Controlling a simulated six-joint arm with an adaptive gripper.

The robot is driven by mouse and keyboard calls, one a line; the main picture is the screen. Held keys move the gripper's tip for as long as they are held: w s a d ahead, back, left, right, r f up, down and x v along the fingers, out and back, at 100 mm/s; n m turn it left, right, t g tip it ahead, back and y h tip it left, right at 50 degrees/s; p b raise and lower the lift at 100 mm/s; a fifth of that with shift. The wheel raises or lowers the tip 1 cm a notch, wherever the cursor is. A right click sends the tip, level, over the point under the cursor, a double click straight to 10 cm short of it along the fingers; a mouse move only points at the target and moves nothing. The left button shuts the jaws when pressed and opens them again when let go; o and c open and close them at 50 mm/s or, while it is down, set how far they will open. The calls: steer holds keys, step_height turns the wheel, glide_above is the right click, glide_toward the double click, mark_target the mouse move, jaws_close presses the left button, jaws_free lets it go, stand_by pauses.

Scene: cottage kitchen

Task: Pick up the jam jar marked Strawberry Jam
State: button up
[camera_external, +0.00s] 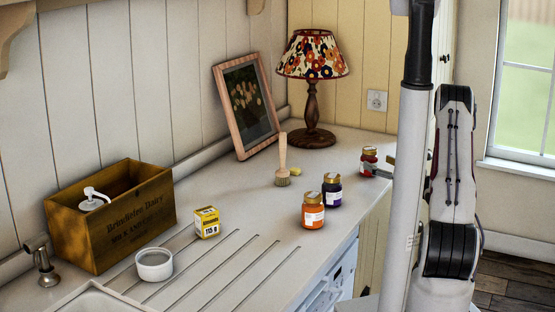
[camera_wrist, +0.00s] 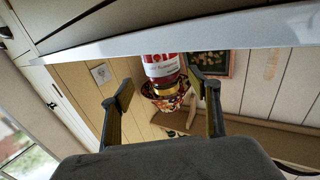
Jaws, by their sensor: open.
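A jar with red contents, a pale label and a gold lid (camera_external: 369,161) stands near the counter's right edge in the external view. It also shows upside down in the wrist view (camera_wrist: 160,66), where its label print is too small to read surely. My gripper (camera_wrist: 160,84) is open, with one finger on each side of the jar in the wrist view; contact cannot be told. In the external view the gripper (camera_external: 384,167) is mostly hidden behind my arm. An orange jar (camera_external: 313,212) and a dark purple jar (camera_external: 332,190) stand nearer the camera.
A wooden brush (camera_external: 283,165) and a patterned lamp (camera_external: 312,85) stand behind the jars. A yellow box (camera_external: 207,223), white ramekin (camera_external: 154,264) and wooden crate (camera_external: 112,220) are further left. The counter (camera_external: 260,208) is clear around the jars.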

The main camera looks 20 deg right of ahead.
mark_target(374, 160)
steer(key=shift+w+a, duration=0.1)
steer(key=shift+w, duration=0.05)
steer(key=shift+a+x, duration=0.15)
steer(key=shift+x, duration=0.6)
steer(key=shift+a+x, duration=0.15)
steer(key=shift+x, duration=1.5)
steer(key=shift+f, duration=0.15)
steer(key=c, duration=1.5)
